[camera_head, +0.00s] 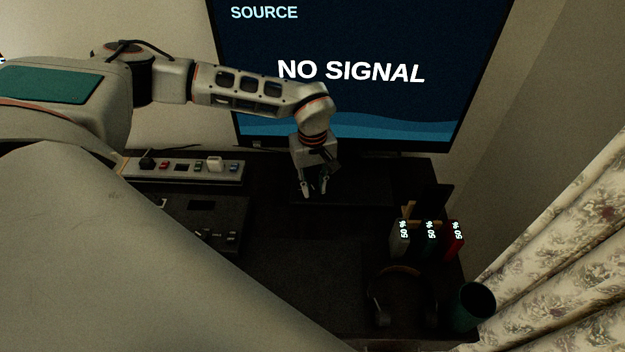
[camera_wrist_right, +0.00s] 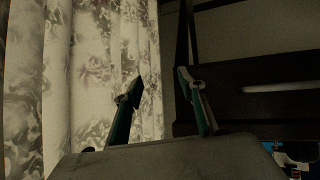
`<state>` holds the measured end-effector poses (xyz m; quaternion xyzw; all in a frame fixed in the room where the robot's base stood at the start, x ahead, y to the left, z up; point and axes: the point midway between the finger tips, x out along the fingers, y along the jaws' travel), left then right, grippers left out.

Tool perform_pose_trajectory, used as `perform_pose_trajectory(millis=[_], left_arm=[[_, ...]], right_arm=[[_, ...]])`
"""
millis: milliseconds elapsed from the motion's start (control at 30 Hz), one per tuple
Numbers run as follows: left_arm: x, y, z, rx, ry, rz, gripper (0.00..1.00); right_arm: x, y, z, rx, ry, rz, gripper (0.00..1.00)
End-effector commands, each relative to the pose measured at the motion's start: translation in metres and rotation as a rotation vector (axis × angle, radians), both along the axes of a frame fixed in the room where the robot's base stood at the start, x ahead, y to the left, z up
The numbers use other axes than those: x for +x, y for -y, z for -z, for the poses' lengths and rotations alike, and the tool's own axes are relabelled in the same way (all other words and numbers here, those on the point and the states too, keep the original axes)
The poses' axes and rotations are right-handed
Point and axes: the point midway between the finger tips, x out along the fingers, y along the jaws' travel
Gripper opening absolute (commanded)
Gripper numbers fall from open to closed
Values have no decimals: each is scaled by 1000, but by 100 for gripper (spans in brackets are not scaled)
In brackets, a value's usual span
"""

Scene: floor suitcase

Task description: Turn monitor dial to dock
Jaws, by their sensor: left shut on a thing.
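The monitor (camera_head: 350,105) stands at the back of the dark desk. Its screen reads "SOURCE" and "NO SIGNAL". My left gripper (camera_head: 316,190) is in front of the monitor's lower edge, with its fingers pointing down. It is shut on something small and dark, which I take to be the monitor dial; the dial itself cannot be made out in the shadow. My right gripper (camera_wrist_right: 162,88) shows in the right wrist view, with its two fingers apart and nothing between them.
A power strip (camera_head: 222,178) and a dark control panel (camera_head: 175,211) lie on the left of the desk. Several upright labelled boxes (camera_head: 430,240), headphones (camera_head: 403,271) and a green cup (camera_head: 472,306) stand at the right. A floral curtain (camera_head: 570,260) hangs beside them.

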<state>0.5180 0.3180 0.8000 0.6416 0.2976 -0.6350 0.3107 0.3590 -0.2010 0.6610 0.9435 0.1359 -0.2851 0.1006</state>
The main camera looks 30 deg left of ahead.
Motion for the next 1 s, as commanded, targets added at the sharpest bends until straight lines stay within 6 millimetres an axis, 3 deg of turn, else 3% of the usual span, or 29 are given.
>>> perform_pose_trajectory(millis=[100,467,733,1000], left_arm=[[-1,0,-4,-1,-3,111,0],[-1,0,-2,0,-4,430,0],[-1,1,-1,-2,-3,596,0],[-1,1,0,-2,-4,674,0]], right_arm=[[3,0,-18,0,9,1,40],[7,1,-50,0,20,1,40],[-2,19,-37,-28,-25,27,40],[-6,22,-35,-31,-40,37,40]])
